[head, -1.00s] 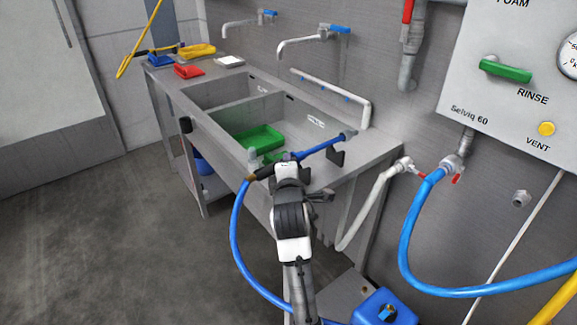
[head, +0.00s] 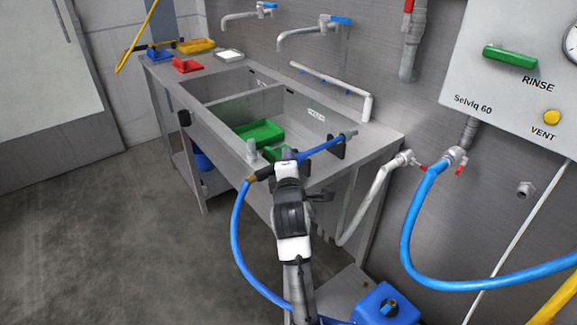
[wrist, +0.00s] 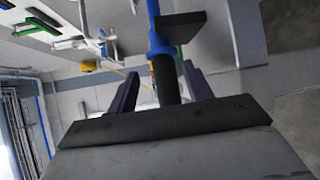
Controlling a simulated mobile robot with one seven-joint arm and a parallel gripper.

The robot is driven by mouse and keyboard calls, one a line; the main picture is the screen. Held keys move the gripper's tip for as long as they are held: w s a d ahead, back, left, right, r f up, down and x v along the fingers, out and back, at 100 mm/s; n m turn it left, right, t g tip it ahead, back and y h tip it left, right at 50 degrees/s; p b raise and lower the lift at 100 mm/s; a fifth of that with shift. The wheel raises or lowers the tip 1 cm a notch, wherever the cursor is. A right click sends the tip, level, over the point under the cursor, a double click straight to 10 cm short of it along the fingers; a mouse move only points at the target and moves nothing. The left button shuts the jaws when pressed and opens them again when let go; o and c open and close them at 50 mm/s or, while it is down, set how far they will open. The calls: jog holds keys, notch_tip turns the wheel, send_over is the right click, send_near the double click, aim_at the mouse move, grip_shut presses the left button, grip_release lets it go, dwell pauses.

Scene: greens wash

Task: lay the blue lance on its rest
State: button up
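The blue lance (head: 322,146) lies across the right end of the sink, its tip over the counter and its dark grip toward the front. Its rest, black brackets (head: 337,152) at the sink's right end, meets the lance in the head view; full seating cannot be told. In the wrist view a black bracket block (wrist: 182,26) is beside the blue tube (wrist: 153,22). My gripper (head: 288,158) is around the grip. In the wrist view its fingers (wrist: 161,70) stand on either side of the black grip (wrist: 166,82), with narrow gaps showing.
A blue hose (head: 238,235) hangs from the lance's rear end. A green tray (head: 259,132) is in the sink basin. A white pipe (head: 375,190) and the wall hose (head: 410,225) are to the right. A blue canister (head: 385,305) stands low in front.

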jog(key=shift+s, duration=0.55)
jog(key=s+r+p, duration=0.2)
jog(key=s+p, duration=0.6)
jog(key=s, duration=0.4)
jog(key=shift+s+r+p, duration=0.15)
jog(key=shift+s+p, duration=0.05)
jog(key=shift+p, duration=0.1)
